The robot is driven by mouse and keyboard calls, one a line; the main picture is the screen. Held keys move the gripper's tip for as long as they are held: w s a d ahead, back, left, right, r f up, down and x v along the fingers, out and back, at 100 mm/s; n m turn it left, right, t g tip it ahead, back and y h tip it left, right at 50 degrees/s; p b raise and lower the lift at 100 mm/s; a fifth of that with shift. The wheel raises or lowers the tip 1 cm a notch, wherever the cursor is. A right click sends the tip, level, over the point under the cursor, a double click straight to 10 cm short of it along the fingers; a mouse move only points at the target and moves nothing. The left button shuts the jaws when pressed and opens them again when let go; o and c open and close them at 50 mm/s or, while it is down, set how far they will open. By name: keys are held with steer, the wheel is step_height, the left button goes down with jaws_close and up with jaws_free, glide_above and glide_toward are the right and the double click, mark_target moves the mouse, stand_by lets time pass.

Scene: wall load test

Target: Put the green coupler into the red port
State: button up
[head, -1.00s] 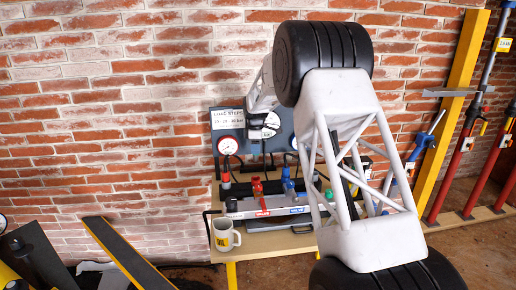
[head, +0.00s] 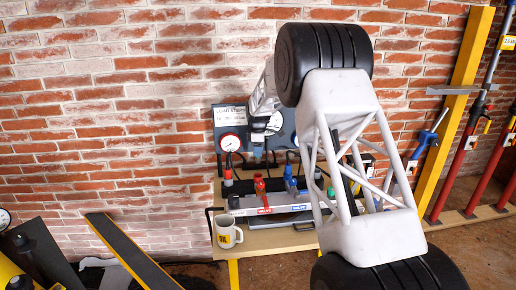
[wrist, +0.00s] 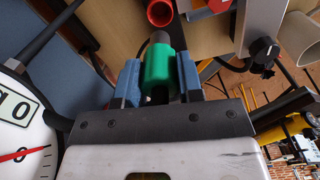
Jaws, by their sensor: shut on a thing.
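The green coupler (wrist: 158,68) is held between the two blue fingers of my gripper (wrist: 158,80) in the wrist view. Its dark grey nose points toward the red port (wrist: 160,13), a round red ring with a dark bore at the top edge of that view. The nose appears close to the ring; whether they touch I cannot tell. In the head view my gripper (head: 258,150) points down over the bench, in front of the panel. The coupler is too small to make out there.
A pressure gauge (head: 231,142) on the panel is close at the gripper's left. Red and blue fittings (head: 290,180) stand on the bench below. A mug (head: 228,235) sits at the bench's front left. A black knob (wrist: 264,52) is right of the coupler in the wrist view.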

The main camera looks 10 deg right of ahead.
steer(key=shift+f, duration=2)
steer(key=shift+f, duration=3.05)
stand_by(2.5)
steer(key=o, duration=1)
